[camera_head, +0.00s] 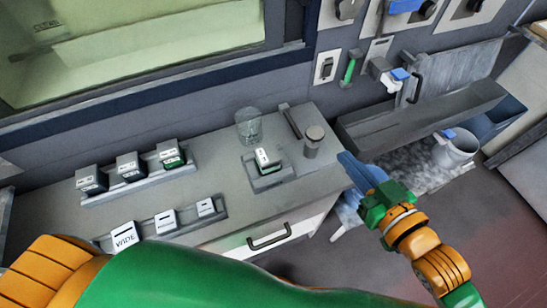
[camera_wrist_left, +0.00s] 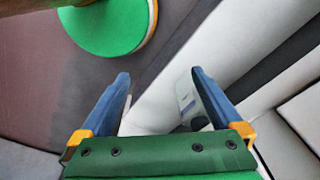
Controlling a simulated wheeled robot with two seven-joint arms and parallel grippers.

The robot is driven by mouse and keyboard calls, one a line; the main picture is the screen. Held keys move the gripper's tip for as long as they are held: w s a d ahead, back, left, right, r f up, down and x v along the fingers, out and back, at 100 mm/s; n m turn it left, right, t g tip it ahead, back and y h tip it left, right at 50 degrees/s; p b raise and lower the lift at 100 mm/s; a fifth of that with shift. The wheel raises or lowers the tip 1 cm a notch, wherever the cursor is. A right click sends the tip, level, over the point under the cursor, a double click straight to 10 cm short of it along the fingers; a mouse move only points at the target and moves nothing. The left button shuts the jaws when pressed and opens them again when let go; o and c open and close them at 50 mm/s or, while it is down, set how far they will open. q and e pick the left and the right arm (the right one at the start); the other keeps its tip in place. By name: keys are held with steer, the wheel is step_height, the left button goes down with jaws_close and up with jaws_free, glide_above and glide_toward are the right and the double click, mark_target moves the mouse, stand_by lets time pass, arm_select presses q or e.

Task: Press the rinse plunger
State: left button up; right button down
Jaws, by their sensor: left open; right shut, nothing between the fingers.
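A grey upright cylinder with a round knob-like cap (camera_head: 314,140) stands at the right end of the counter; it may be the rinse plunger, but no label shows. My right gripper (camera_head: 346,160) is shut with nothing in it. Its blue fingers point up and left, close to the right of the cylinder in the picture, with a small gap between them. My left gripper (camera_wrist_left: 160,78) is open and empty in the left wrist view, and the cylinder is not seen there.
A clear glass (camera_head: 249,126) and a small holder with a green-and-white block (camera_head: 265,160) stand left of the cylinder. Several labelled blocks sit on racks farther left.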

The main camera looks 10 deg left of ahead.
steer(key=p, duration=0.2)
glide_above(315, 133)
steer(key=s+d, duration=0.1)
steer(key=d, duration=0.1)
arm_select(q)
steer(key=shift+w+r+b, duration=0.4)
steer(key=shift+w+r, duration=0.1)
steer(key=shift+r, duration=0.15)
arm_select(e)
steer(key=f, duration=0.3)
steer(key=shift+s+f, duration=0.3)
steer(key=shift+f, duration=0.05)
steer(key=shift+a, duration=0.1)
